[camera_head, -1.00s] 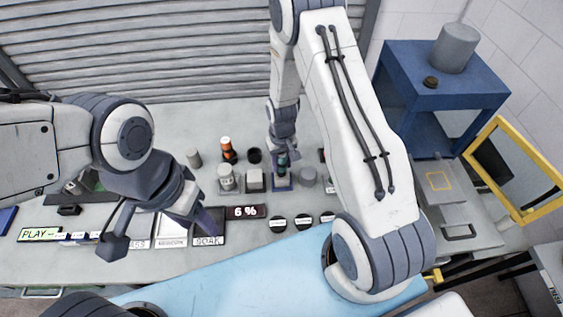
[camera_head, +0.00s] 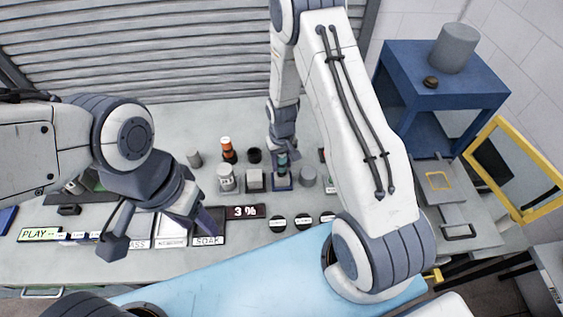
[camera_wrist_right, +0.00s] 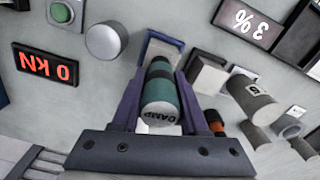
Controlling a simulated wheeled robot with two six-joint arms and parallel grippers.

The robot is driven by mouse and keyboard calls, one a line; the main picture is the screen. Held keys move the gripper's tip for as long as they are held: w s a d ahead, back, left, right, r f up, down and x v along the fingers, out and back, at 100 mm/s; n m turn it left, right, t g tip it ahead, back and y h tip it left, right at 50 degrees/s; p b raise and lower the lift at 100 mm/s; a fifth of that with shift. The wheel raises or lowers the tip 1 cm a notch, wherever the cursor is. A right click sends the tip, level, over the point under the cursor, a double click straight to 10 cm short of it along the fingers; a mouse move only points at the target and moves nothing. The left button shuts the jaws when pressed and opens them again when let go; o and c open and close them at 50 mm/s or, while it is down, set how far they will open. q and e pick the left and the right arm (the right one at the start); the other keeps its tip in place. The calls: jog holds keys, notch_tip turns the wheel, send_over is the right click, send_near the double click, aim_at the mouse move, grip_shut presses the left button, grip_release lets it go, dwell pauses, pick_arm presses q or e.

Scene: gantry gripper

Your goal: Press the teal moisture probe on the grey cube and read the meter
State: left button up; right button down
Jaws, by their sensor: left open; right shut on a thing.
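My right gripper (camera_head: 282,163) is shut on the teal probe (camera_wrist_right: 161,98), whose end reads DAMP in the right wrist view. The probe is upright over a blue square holder (camera_head: 283,186), also visible in the wrist view (camera_wrist_right: 153,49); whether its lower end touches the holder is hidden. The grey cube (camera_head: 255,181) sits just left of the holder in the head view and right of it in the wrist view (camera_wrist_right: 207,76). The meter display (camera_head: 245,211) reads 3 %. My left gripper (camera_head: 203,218) is open and empty near the SOAK tile (camera_head: 208,241).
A 0 kN display (camera_wrist_right: 45,64) and a blue stand (camera_head: 440,75) are nearby.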

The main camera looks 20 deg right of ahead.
jog(key=shift+r+p, duration=2.7)
jog(key=shift+r, duration=0.8)
jog(key=shift+f, duration=0.1)
